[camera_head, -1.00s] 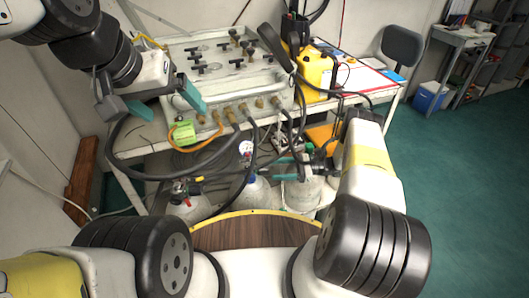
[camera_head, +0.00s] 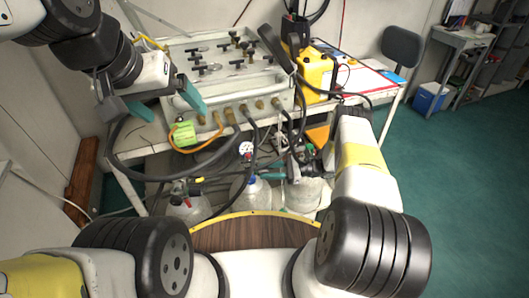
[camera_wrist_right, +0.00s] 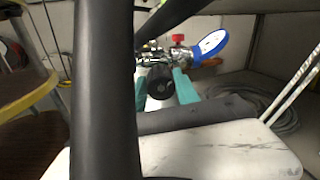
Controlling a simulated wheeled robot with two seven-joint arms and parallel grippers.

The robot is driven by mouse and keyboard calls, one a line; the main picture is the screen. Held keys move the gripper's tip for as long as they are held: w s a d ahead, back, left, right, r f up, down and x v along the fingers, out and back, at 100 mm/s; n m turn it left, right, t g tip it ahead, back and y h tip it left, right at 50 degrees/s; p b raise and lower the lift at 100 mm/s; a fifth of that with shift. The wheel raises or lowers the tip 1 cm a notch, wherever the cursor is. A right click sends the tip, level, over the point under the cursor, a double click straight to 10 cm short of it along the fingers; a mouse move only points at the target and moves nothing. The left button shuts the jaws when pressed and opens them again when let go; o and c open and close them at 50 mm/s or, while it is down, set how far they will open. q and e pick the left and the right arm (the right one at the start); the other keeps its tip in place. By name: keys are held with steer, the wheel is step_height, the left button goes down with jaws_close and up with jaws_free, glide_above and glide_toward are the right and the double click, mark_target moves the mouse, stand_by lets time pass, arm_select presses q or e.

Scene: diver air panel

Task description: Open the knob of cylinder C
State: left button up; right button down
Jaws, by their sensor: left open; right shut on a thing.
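Several grey gas cylinders stand under the panel table: a left one (camera_head: 188,207), a middle one (camera_head: 250,195) and a right one (camera_head: 302,197). No letter marking cylinder C is legible. My right gripper (camera_head: 288,165) is at the valve on top of the right cylinder. In the right wrist view its teal fingers (camera_wrist_right: 163,88) are shut on a black knob (camera_wrist_right: 160,80) beside a metal valve (camera_wrist_right: 178,55). My left gripper (camera_head: 165,103) is open and empty, left of the panel's front.
The air panel (camera_head: 225,75) lies on the white table, with black hoses (camera_head: 175,178) hanging from its front. A yellow case (camera_head: 315,75) stands to its right. A black hose (camera_wrist_right: 103,90) crosses the right wrist view.

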steer(key=shift+n, duration=0.3)
steer(key=shift+n, duration=3.1)
steer(key=c, duration=0.9)
jaws_free()
steer(key=shift+d+f, duration=0.1)
steer(key=d, duration=0.7)
steer(key=shift+d, duration=0.35)
